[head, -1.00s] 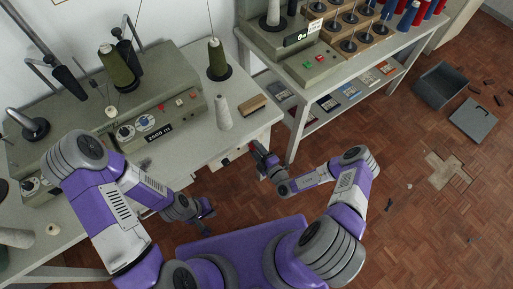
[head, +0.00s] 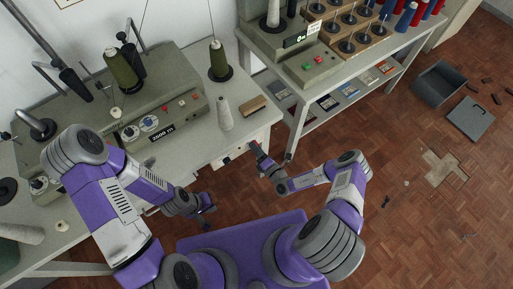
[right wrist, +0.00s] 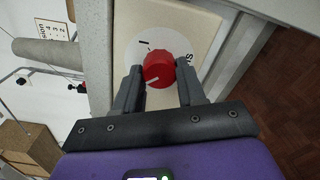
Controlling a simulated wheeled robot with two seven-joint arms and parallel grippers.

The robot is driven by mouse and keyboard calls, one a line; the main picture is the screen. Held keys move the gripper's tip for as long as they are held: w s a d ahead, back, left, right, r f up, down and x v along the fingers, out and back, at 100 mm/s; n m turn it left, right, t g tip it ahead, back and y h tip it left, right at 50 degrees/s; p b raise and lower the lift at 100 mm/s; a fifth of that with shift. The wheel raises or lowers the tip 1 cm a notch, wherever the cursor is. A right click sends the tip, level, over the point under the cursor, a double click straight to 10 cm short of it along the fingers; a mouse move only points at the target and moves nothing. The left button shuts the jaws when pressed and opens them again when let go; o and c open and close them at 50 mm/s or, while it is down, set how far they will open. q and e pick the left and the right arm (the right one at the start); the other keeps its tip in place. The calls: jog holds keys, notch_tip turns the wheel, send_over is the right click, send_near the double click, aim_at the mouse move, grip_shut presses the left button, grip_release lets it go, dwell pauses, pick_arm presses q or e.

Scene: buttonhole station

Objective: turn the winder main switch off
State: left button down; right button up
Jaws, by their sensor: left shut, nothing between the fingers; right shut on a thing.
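The winder main switch is a red round knob (right wrist: 158,69) on a white disc (right wrist: 203,36) fixed to a cream plate. A white pointer line on the knob points to the lower left in the right wrist view. An "I" mark is on the disc above the knob and part of another mark is to its right. My right gripper (right wrist: 160,76) is shut on the knob, one finger on each side. In the head view my right gripper (head: 256,149) is at the table's front edge, and the knob is hidden there. My left gripper (head: 208,211) is shut and empty, below the table edge.
The winding machine (head: 150,110) with thread cones stands on the grey table (head: 190,165). A grey cone (head: 224,115) and a brown block (head: 252,105) are near its right end. A shelved bench (head: 290,125) stands to the right.

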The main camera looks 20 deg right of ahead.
jog(key=shift+n, duration=0.4)
jog(key=o, duration=1.1)
jog(key=shift+c, duration=0.2)
jog(key=v, duration=0.7)
jog(key=shift+s+p, duration=0.25)
jog(key=shift+p, duration=0.15)
jog(key=shift+d, duration=0.1)
